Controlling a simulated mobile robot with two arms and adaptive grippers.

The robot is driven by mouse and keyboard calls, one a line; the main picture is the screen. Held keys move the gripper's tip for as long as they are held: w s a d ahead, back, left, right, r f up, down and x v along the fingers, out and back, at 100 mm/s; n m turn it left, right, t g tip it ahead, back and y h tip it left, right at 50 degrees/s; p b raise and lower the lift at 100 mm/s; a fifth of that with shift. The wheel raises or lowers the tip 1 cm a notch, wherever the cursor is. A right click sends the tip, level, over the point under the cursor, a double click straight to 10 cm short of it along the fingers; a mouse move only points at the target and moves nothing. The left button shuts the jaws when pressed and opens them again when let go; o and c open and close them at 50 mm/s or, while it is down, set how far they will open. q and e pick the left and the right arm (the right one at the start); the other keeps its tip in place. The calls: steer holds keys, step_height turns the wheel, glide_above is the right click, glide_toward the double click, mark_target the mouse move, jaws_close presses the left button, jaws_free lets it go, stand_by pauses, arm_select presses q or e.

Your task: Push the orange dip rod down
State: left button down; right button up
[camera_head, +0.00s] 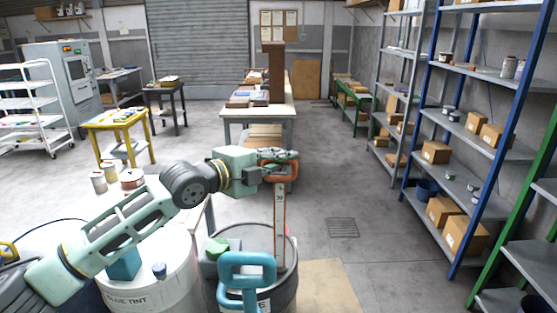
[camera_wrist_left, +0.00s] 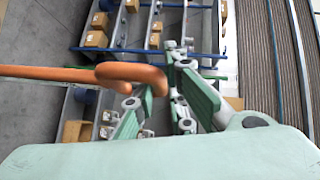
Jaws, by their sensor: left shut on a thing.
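The orange dip rod (camera_head: 280,225) stands upright with its lower end in the open top of a grey drum (camera_head: 291,290). It has a pale marked scale and an orange loop handle (camera_head: 294,176) at its top. My left gripper (camera_head: 281,157) is at the loop, with its fingers shut on the handle. In the left wrist view the orange handle (camera_wrist_left: 135,73) reaches in from the left to the green-padded fingers of my left gripper (camera_wrist_left: 170,95). How far the rod goes inside the drum is hidden. My right gripper is not in view.
A teal handle (camera_head: 246,268) stands in front of the drum. Blue-framed shelves (camera_head: 470,135) stand at the right. The floor between is clear.

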mark_target(275, 240)
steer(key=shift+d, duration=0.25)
